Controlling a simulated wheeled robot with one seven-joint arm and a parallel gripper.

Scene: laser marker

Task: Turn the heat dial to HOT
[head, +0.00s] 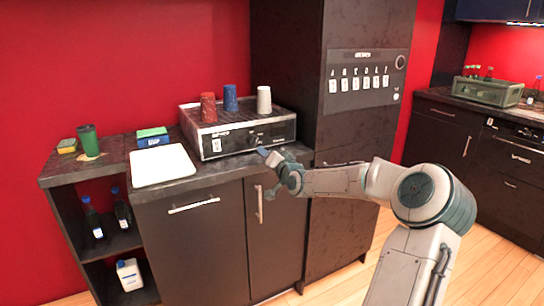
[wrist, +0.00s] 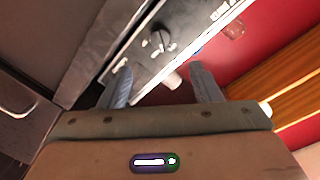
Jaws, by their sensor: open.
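The machine (head: 218,141) is a dark, silver-edged box on the counter, with a black front panel. A dark round dial (wrist: 160,40) shows on that panel in the wrist view, with small pale marks beside it. I cannot read its setting or confirm from its label that it is the heat dial. My gripper (head: 270,160) is in front of the machine's right front part in the head view. In the wrist view my gripper (wrist: 160,72) is open and empty, with the dial beyond and roughly between its fingertips, apart from them.
Red (head: 208,108), blue (head: 230,98) and white (head: 264,100) cups stand on the machine. A white board (head: 162,165) lies on the counter left of it. A tall dark cabinet (head: 345,130) with a switch panel stands close on the right.

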